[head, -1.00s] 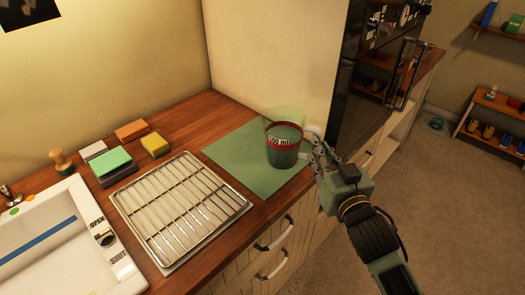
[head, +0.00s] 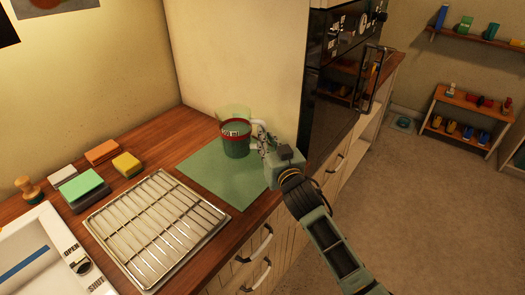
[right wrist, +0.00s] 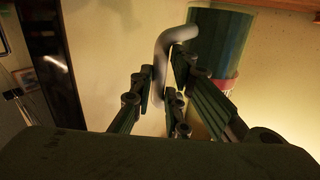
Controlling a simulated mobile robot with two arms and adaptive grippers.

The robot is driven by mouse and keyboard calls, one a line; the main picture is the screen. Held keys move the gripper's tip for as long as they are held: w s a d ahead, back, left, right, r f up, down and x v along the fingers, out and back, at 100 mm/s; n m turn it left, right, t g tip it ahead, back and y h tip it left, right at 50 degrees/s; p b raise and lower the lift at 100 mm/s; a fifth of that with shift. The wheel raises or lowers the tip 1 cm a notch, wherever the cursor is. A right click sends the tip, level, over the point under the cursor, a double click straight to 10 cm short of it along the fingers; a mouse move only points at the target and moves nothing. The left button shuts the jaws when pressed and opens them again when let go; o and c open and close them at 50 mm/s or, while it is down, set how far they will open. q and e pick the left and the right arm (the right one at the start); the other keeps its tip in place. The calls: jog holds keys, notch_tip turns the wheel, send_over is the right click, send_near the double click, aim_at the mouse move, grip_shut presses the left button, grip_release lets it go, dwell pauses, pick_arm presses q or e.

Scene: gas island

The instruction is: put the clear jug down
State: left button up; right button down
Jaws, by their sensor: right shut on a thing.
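The clear jug (head: 236,147) looks greenish, with a red band reading 500 ml and a pale handle on its right. It stands upright over the back part of a green mat (head: 228,184) on the counter. I cannot tell whether its base touches the mat. My right gripper (head: 266,142) is shut on the handle, at the jug's right side. In the right wrist view the pale handle (right wrist: 163,65) passes between the fingers, and part of the jug (right wrist: 218,45) shows at upper right. My left gripper is not in view.
A metal rack (head: 158,222) lies left of the mat. Several sponges or blocks (head: 84,188) and a white basin (head: 38,255) are farther left. A pale wall panel (head: 245,70) and a black oven (head: 335,85) stand behind. The mat's front part is bare.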

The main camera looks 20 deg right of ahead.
jog(key=f, duration=0.3)
jog(key=w+a+f, duration=0.1)
jog(key=shift+f, duration=0.15)
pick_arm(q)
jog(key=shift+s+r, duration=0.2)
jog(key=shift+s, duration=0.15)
pick_arm(e)
jog(key=shift+s+f, duration=0.1)
jog(key=shift+f, duration=0.05)
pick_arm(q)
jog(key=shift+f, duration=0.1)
pick_arm(e)
jog(key=c, duration=1.7)
grip_release()
jog(key=shift+f, duration=0.15)
jog(key=shift+d, duration=0.1)
